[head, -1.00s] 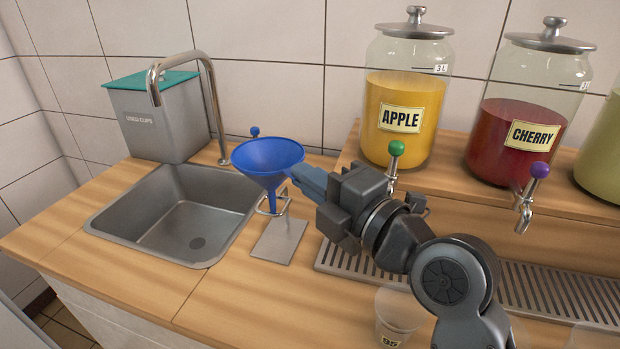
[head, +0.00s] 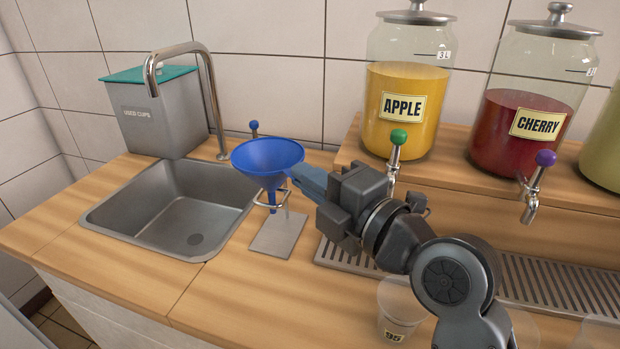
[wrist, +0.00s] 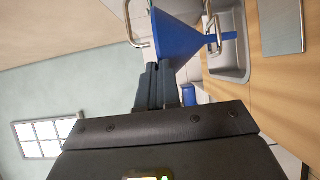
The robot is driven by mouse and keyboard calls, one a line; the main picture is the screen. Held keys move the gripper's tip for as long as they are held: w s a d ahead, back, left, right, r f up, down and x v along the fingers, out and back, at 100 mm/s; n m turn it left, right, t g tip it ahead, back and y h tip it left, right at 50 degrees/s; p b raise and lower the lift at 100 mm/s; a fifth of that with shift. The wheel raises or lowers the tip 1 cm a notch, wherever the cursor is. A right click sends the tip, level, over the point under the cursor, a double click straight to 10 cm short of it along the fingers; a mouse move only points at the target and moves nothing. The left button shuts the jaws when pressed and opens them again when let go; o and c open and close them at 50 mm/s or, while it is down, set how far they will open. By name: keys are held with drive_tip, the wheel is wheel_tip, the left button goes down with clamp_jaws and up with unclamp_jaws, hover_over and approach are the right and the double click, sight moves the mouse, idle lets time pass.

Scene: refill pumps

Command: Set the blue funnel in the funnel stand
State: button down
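The blue funnel (head: 268,156) is upright, with its wide mouth up. My gripper (head: 292,174) is shut on its right side near the rim. The funnel stand (head: 278,236) has a flat grey base plate and a wire ring, directly under the funnel. The funnel's stem points down at the ring and seems to pass through it, with the cone just above; whether the cone touches the ring I cannot tell. In the wrist view the funnel (wrist: 176,36) is beside my dark fingertips (wrist: 157,82), and the stand's plate (wrist: 282,25) lies beyond the stem.
A sink (head: 175,212) with a curved faucet (head: 212,95) is left of the stand. A grey used-cups bin (head: 160,125) stands behind it. The apple jar (head: 407,110) and cherry jar (head: 522,125) with taps are at right. A clear cup (head: 400,312) stands before the drip grille (head: 535,282).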

drive_tip(key=shift+f+b, duration=1.15)
drive_tip(key=shift+b, duration=0.1)
drive_tip(key=c, duration=1.3)
unclamp_jaws()
drive_tip(key=shift+o, duration=0.2)
